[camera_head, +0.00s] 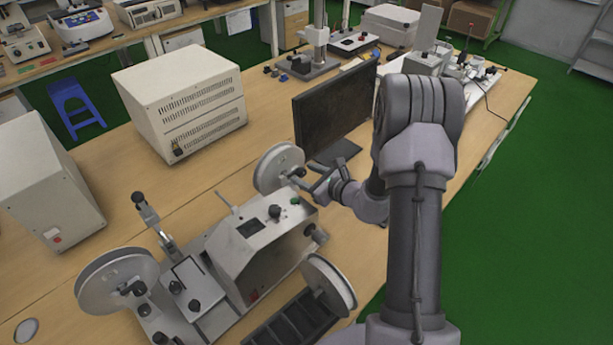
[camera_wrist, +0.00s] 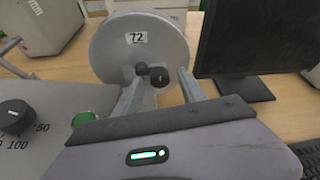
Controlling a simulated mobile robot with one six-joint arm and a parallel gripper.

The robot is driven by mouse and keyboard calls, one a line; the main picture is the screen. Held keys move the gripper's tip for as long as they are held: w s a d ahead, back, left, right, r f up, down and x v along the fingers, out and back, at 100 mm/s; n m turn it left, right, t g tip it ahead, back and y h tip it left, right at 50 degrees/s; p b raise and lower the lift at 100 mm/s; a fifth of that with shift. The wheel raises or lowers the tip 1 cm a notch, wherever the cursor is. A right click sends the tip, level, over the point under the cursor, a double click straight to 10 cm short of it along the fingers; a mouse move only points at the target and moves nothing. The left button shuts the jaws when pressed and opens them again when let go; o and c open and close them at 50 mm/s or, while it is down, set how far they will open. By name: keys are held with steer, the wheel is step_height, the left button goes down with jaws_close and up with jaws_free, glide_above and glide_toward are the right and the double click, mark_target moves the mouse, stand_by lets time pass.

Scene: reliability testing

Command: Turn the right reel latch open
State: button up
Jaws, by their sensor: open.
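A grey reel (camera_head: 276,160) stands upright at the back of the taping machine (camera_head: 262,240). In the wrist view the reel (camera_wrist: 115,45) carries a "72" label. Its black latch (camera_wrist: 159,79) is at the hub, with a knob and a short crossbar. My gripper (camera_head: 305,179) is in front of this reel. In the wrist view my gripper (camera_wrist: 160,82) is open, with one finger on either side of the latch. I cannot tell whether the fingers touch it. Another reel (camera_head: 100,280) is at the machine's left end, and another (camera_head: 335,281) at its front right.
A dark monitor (camera_head: 335,112) stands close to the right of the reel and my gripper. A green button (camera_wrist: 83,118) and a black dial (camera_wrist: 15,116) are on the machine at left. A white box (camera_head: 180,100) stands behind on the wooden table.

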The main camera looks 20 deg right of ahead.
steer(key=shift+w, duration=0.1)
jaws_close()
steer(key=shift+r+p, duration=0.1)
steer(key=shift+p, duration=0.25)
steer(key=m+y+p, duration=0.1)
steer(key=m+p, duration=0.1)
steer(key=shift+d+m+g+y, duration=0.1)
steer(key=shift+m+g+y, duration=0.2)
steer(key=m+y+p, duration=0.1)
steer(key=m+y, duration=0.1)
steer(key=m, duration=0.1)
steer(key=shift+w+d+g, duration=0.1)
steer(key=shift+d+g, duration=0.05)
steer(key=shift+g, duration=0.15)
steer(key=m+y, duration=0.1)
steer(key=m, duration=0.1)
steer(key=m+y, duration=0.1)
steer(key=shift+d+f+m+b, duration=0.1)
steer(key=shift+f+m+b, duration=0.25)
steer(key=shift+m+b, duration=0.05)
steer(key=shift+m+y+b, duration=0.8)
steer(key=shift+m+y, duration=0.3)
steer(key=shift+m, duration=0.7)
